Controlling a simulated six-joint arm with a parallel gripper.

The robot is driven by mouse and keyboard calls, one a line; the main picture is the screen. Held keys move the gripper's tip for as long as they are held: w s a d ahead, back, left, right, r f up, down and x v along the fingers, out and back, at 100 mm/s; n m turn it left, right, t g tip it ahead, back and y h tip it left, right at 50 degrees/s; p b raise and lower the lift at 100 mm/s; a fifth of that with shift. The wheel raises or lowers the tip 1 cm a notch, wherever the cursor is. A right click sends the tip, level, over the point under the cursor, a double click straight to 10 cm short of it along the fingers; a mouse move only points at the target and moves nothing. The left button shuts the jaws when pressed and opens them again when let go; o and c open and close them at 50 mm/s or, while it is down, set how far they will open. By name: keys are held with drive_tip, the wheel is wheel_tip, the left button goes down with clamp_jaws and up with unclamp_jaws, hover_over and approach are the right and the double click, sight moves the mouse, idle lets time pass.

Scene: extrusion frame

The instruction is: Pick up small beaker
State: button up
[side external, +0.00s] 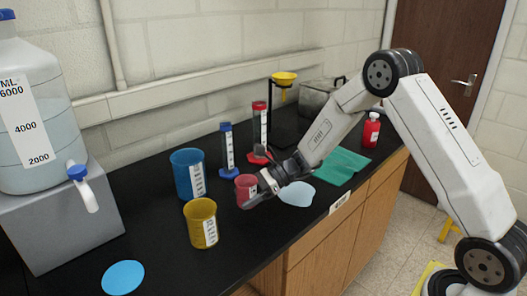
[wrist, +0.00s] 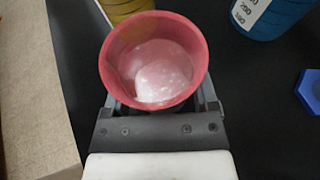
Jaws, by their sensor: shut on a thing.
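The small beaker (side external: 245,186) is red with a white label and stands upright at the black counter's middle. In the wrist view the small beaker (wrist: 154,60) is seen from above, with its open rim and pale inside showing. My gripper (side external: 257,188) is shut on it, with the fingers around its sides. In the wrist view my gripper (wrist: 160,108) has a finger on each side of the beaker, partly hidden under the rim. I cannot tell whether the beaker's base touches the counter.
A yellow beaker (side external: 201,226) and a larger blue beaker (side external: 186,172) stand left of the small beaker. Blue and red cylinders (side external: 227,150) (side external: 260,125) stand behind. A pale blue disc (side external: 296,194) and green cloth (side external: 341,166) lie right. A blue disc (side external: 123,277) lies front left.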

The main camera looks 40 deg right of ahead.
drive_tip(key=s+d+r, duration=0.1)
drive_tip(key=s+r, duration=0.7)
drive_tip(key=s, duration=0.4)
drive_tip(key=shift+s+r, duration=0.3)
drive_tip(key=shift+s, duration=0.05)
idle(0.6)
drive_tip(key=shift+s, duration=0.1)
idle(0.3)
drive_tip(key=shift+r, duration=0.15)
idle(0.5)
